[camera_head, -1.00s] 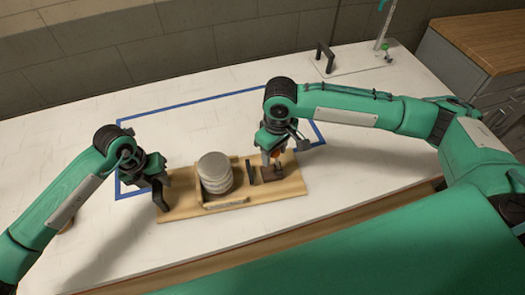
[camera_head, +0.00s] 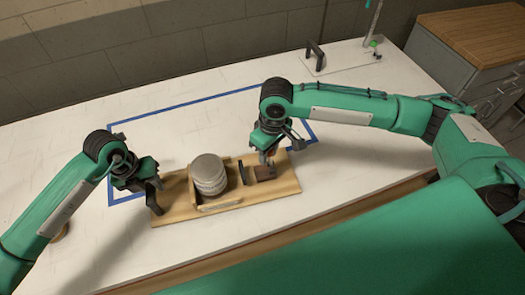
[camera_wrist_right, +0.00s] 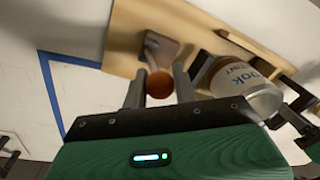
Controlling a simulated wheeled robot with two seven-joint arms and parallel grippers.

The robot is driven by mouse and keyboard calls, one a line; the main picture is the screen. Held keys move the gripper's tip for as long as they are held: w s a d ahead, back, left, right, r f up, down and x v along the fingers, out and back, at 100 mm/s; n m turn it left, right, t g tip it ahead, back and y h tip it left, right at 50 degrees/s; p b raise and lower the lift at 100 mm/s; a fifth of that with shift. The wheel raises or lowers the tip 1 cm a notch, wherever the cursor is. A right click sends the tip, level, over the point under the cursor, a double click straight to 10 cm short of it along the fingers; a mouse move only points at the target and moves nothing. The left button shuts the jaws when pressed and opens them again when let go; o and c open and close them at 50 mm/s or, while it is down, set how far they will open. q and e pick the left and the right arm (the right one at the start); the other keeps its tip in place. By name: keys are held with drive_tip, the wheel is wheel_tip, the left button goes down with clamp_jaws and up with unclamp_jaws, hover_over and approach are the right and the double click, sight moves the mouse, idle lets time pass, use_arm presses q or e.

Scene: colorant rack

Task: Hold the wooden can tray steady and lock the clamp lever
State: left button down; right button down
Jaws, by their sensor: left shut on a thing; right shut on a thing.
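The wooden can tray (camera_head: 288,184) lies on the white table and holds a pale can (camera_head: 209,174) in its box-like middle. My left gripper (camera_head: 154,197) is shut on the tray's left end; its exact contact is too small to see. My right gripper (camera_head: 267,160) is over the brown clamp block (camera_head: 265,174) right of the can. In the right wrist view, the clamp lever's orange-brown round knob (camera_wrist_right: 160,84) sits between the two fingers of my right gripper (camera_wrist_right: 160,88), which is shut on it. The knob is hidden in the head view.
A blue tape outline (camera_head: 200,98) marks the table behind the tray. A black handle on a plate (camera_head: 316,55) and a thin stand (camera_head: 373,20) are at the back right. A grey cabinet (camera_head: 455,70) stands beyond the table's right end.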

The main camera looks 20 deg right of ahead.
use_arm(q)
drive_tip(key=shift+a, duration=0.1)
use_arm(e)
drive_tip(key=d+f+y, duration=0.1)
drive_tip(key=d+y, duration=0.5)
drive_tip(key=y, duration=0.2)
drive_tip(key=shift+s+f+t, duration=0.25)
drive_tip(key=shift+s+t, duration=0.05)
drive_tip(key=shift+t, duration=0.1)
drive_tip(key=c, duration=1.1)
unclamp_jaws()
drive_tip(key=shift+r, duration=0.1)
drive_tip(key=v, duration=1.2)
